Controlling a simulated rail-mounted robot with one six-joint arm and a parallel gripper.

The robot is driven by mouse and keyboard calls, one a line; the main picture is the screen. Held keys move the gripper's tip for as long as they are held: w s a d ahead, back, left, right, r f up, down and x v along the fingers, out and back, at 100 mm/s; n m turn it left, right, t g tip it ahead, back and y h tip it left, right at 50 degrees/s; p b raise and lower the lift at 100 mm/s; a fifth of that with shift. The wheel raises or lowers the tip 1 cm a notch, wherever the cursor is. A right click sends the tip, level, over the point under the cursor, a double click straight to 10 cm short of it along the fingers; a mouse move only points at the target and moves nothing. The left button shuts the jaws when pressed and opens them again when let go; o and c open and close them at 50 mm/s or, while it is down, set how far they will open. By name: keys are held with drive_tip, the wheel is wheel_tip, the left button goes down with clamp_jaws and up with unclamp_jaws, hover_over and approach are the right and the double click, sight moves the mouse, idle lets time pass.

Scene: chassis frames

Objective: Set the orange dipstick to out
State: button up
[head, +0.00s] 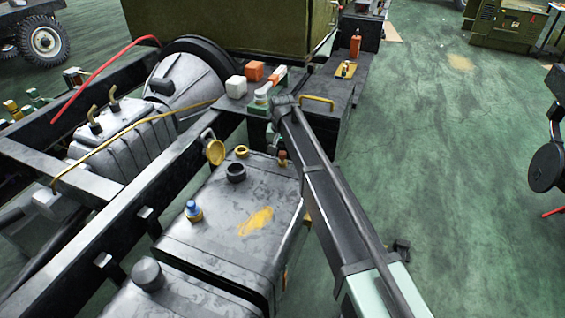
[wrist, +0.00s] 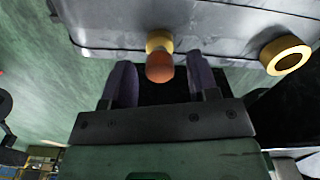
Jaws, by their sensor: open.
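The orange dipstick (head: 282,155) stands at the far right corner of the grey tank (head: 205,235) in the head view. In the wrist view, its rounded orange knob (wrist: 160,68) sits by a yellow collar (wrist: 159,41) on the tank's edge. My gripper (wrist: 159,62) is open, with one dark finger on each side of the knob. Gaps show between the knob and both fingers. The dipstick's shaft is hidden. In the head view, my arm covers part of the area beside the tank, and the fingers cannot be made out.
A yellow-rimmed neck (head: 241,151), a black cap (head: 236,172), a hinged yellow cap (head: 215,152) and a blue-topped fitting (head: 193,210) crowd the tank top. The dark frame rail (head: 125,215) runs along its left. Green floor (head: 430,170) lies open to the right.

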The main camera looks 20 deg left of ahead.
sight(283, 153)
drive_tip(key=shift+c, duration=0.4)
clamp_jaws()
wheel_tip(283, 153, up, 9)
drive_tip(key=p, duration=0.9)
drive_tip(key=shift+f, duration=0.4)
drive_tip(key=shift+o, duration=0.4)
unclamp_jaws()
drive_tip(key=shift+r, duration=0.1)
